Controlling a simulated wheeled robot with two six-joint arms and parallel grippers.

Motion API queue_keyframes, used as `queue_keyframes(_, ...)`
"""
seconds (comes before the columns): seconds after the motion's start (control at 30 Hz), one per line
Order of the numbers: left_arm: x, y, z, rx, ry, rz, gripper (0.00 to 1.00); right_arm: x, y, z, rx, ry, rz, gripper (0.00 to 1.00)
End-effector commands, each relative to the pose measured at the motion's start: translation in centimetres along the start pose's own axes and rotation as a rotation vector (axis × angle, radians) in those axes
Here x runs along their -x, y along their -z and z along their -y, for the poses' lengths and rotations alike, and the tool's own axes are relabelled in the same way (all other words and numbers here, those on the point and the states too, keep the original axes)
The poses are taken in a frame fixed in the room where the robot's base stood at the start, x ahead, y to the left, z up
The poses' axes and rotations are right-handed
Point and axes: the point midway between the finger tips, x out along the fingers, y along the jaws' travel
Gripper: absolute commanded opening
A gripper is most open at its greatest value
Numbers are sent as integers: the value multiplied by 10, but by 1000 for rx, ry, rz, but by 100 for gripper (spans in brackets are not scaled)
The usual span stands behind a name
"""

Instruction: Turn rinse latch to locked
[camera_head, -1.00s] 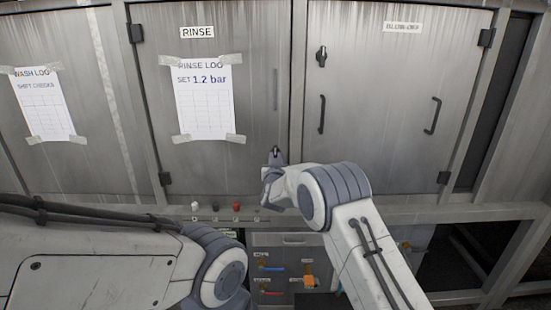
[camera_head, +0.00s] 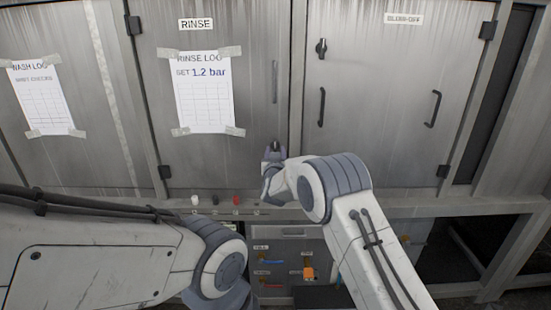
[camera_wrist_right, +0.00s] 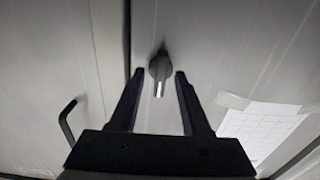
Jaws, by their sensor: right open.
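The rinse latch (camera_wrist_right: 159,68) is a small dark knob with a pale-marked handle pointing toward the bottom of the right wrist view. It sits on the grey rinse door (camera_head: 255,100), beside the door seam. My right gripper (camera_wrist_right: 160,74) is open, with one finger on each side of the latch and a visible gap to both. In the head view, my right gripper (camera_head: 274,152) is at the lower right of the rinse door, and I cannot clearly separate the latch from it. My left gripper is not in view; only the left arm shows.
A taped rinse log sheet (camera_head: 204,92) and a bar handle (camera_head: 275,82) are on the rinse door. The blow-off door has its own latch (camera_head: 321,47) and two handles, one on the right (camera_head: 433,109). Small knobs (camera_head: 236,200) line the ledge below.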

Motion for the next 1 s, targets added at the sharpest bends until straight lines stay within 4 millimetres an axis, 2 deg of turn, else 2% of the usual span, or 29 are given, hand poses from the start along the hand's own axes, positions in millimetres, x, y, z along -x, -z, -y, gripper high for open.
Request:
queue_keyframes(0.17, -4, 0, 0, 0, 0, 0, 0, 21, 0, 0, 1, 1, -1, 48)
queue_keyframes(0.4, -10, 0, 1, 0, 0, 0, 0, 63, -1, 0, 1, 2, 0, 48)
queue_keyframes(0.6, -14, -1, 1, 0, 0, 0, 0, 90, -1, 0, 2, 2, 0, 48)
queue_keyframes(0.77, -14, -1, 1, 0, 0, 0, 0, 100, 0, -1, 1, 0, -1, 48)
queue_keyframes(1.0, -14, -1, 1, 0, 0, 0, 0, 101, 0, -1, 1, 0, 0, 48)
